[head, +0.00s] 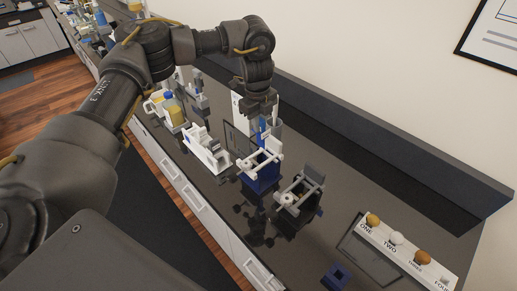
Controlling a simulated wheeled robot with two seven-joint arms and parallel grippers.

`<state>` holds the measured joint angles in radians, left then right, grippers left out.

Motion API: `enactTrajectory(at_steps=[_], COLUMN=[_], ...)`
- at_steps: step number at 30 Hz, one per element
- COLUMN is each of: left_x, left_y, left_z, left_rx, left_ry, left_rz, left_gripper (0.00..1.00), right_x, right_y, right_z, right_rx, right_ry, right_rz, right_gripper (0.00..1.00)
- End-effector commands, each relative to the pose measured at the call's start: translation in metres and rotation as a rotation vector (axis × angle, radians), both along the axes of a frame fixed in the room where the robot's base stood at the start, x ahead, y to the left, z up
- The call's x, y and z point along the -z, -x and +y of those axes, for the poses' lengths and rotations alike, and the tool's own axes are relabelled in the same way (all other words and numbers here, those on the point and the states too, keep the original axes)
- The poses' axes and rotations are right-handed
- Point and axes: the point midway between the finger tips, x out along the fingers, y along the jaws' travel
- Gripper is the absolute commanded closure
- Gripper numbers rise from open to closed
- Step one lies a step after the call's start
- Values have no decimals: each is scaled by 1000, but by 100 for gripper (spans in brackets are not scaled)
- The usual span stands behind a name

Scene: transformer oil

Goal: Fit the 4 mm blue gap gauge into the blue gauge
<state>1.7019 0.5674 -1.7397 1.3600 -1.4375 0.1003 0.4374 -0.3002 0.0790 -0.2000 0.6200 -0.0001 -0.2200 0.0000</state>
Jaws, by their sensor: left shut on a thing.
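My left gripper (262,112) reaches over the counter from above, pointing down. It is shut on a small blue piece, the blue gap gauge (263,125), which shows just below the fingertips. The blue gauge (262,183), a blue base with a white frame and rods on top, stands on the counter just below and in front of the gripper. The held piece appears above and behind the frame; I cannot tell whether they touch. The 4 mm marking is too small to read. My right gripper is not in view.
A white device (207,150) stands left of the blue gauge and a dark grey one (299,205) right of it. A small dark blue block (336,277) sits at the front right. A white numbered rack (405,252) holds several knobs. Bottles (172,110) stand further left.

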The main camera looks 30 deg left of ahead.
Motion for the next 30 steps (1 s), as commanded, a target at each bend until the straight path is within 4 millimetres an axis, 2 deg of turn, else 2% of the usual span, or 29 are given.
enactTrajectory(at_steps=[5,8,20,26,30], left_x=[1,2,21,38,52], left_y=[1,4,36,64,90], left_z=[-3,-7,-42,-63,-75], left_rx=[175,398,1627,2309,2803], left_ry=[-2,-5,-26,-39,-43], left_rz=[3,4,5,1,1], left_gripper=[100,100,100,100,100], right_x=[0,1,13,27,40], right_y=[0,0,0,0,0], right_z=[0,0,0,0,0], right_rx=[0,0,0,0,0], right_ry=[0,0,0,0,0], right_rz=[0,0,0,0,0], right_gripper=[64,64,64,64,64])
